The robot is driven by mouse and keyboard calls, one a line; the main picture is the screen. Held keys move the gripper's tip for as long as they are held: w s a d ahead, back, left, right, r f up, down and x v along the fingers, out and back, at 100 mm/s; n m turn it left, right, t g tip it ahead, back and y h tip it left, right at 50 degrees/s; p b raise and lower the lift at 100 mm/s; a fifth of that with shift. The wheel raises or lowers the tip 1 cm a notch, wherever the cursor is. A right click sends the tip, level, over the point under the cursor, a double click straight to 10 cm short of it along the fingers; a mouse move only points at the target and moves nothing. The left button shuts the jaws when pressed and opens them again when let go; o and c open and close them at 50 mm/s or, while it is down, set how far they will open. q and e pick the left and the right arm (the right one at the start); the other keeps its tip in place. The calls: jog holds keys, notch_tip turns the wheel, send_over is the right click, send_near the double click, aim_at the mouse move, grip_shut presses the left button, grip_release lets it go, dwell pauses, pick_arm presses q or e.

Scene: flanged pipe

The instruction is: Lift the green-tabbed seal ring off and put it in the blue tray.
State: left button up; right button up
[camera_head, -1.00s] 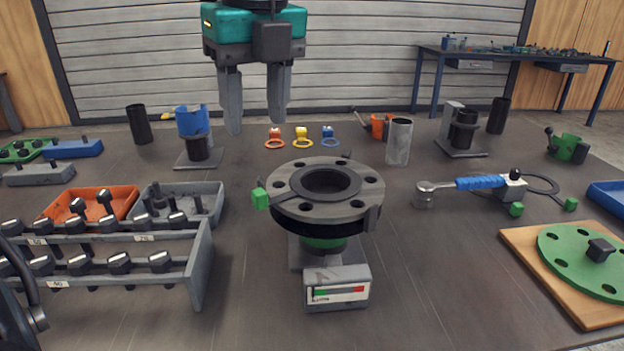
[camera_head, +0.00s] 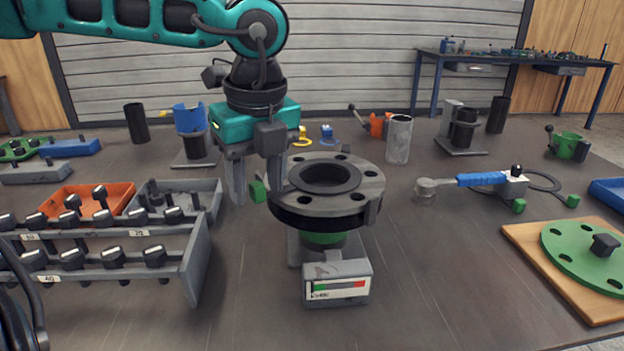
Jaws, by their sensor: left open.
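The flanged pipe (camera_head: 345,196) stands mid-table with bolt holes in its top face. The dark seal ring (camera_head: 329,174) lies on that face around the bore. Its green tab (camera_head: 257,191) sticks out past the flange's left edge. My left gripper (camera_head: 256,195) is open and points down, with one finger on each side of the green tab in the picture; I cannot tell whether it touches. The blue tray (camera_head: 608,192) is cut off at the right edge. My right gripper is not in view.
A gauge box (camera_head: 338,283) stands in front of the pipe. The bolt rack (camera_head: 195,262) is at left, with an orange tray (camera_head: 70,197) behind it.

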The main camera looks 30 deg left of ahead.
pick_arm(q)
jog(key=shift+c, duration=0.5)
grip_shut()
jog(key=shift+r, duration=0.1)
notch_tip(320, 180, up, 20)
jog(key=p, duration=0.4)
